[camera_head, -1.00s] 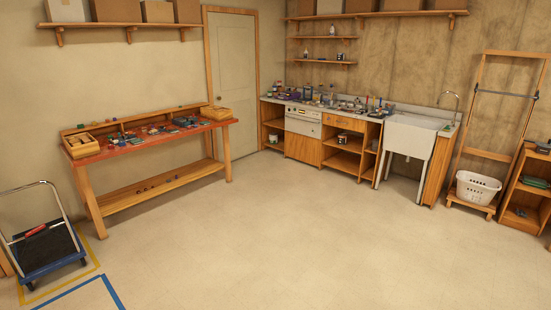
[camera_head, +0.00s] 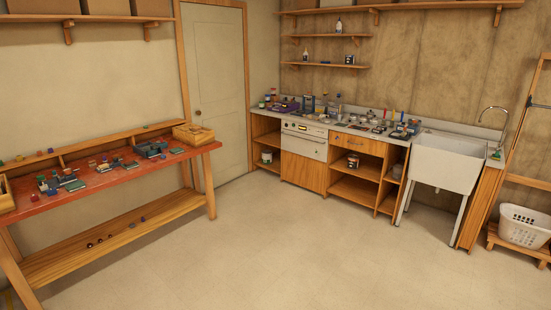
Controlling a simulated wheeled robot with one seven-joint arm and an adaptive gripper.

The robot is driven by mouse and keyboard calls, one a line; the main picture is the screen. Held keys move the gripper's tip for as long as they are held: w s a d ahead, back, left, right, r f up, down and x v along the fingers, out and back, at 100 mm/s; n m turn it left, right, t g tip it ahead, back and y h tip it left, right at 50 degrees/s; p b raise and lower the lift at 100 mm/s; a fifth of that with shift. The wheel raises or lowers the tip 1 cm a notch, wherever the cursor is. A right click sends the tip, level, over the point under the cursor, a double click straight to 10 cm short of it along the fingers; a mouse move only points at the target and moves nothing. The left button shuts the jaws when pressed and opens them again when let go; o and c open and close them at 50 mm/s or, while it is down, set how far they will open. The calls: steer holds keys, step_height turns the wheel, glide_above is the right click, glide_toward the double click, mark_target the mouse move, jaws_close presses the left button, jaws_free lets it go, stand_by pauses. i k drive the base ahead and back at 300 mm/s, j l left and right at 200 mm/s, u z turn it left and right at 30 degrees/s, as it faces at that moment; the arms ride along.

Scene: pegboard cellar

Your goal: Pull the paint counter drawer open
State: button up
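The paint counter (camera_head: 271,121) stands against the far wall, with a light top crowded with small tools, jars and cans. A wooden drawer (camera_head: 358,142) sits just under the counter top, right of a white oven-like front panel (camera_head: 304,143). The drawer looks shut, flush with the counter front. A small dark shape, perhaps its handle, is on its face, too small to make out. Open shelves lie below the drawer, with a small can (camera_head: 353,161) on the upper one. My gripper is not in view.
A red-topped workbench (camera_head: 100,178) with a lower shelf stands on the left. A white sink (camera_head: 447,160) on legs stands right of the counter, and a white laundry basket (camera_head: 524,226) is at the far right. The floor (camera_head: 300,240) before the counter is clear.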

mark_target(377, 147)
steer(key=i, duration=2.9)
steer(key=i+j+z, duration=0.15)
steer(key=i+z, duration=0.25)
steer(key=i, duration=0.3)
steer(key=i+j+z, duration=0.35)
steer(key=i, duration=0.35)
steer(key=i+j+z, duration=0.4)
steer(key=i+j, duration=0.2)
steer(key=i+j+z, duration=0.35)
steer(key=i+j, duration=0.2)
steer(key=j, duration=0.2)
